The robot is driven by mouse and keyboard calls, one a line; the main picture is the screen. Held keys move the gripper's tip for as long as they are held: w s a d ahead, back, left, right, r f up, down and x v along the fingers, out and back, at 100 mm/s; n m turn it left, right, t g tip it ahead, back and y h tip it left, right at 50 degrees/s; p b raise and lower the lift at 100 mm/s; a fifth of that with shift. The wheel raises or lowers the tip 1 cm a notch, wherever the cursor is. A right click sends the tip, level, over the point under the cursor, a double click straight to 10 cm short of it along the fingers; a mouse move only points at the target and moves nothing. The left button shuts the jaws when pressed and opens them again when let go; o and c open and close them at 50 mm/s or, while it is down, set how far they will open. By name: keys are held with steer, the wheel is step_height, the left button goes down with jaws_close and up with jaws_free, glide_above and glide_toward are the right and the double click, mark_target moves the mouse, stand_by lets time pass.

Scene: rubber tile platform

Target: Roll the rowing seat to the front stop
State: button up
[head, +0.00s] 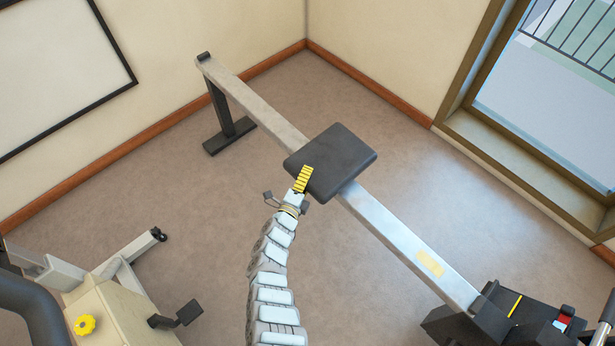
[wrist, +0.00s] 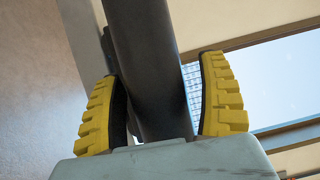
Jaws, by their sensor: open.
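The rowing seat (head: 338,158) is a dark, padded block. It sits on the long pale rail (head: 392,235), around the middle of its length. My gripper (head: 305,175) is at the seat's near left edge. In the wrist view my gripper (wrist: 160,72) has its yellow ridged fingers apart, one on each side of a dark part that looks like the seat's edge (wrist: 150,60). A gap shows by the right finger; I cannot tell whether the left one touches.
The dark footrest end (head: 490,312) of the rower is at lower right. A dark foot (head: 230,135) holds up the rail's far end. An exercise bike (head: 110,310) stands at lower left. The rail is clear between seat and footrest, with a yellowish label (head: 430,263).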

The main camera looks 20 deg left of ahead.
steer(key=c, duration=1.3)
steer(key=shift+o, duration=0.2)
steer(key=shift+s, duration=0.1)
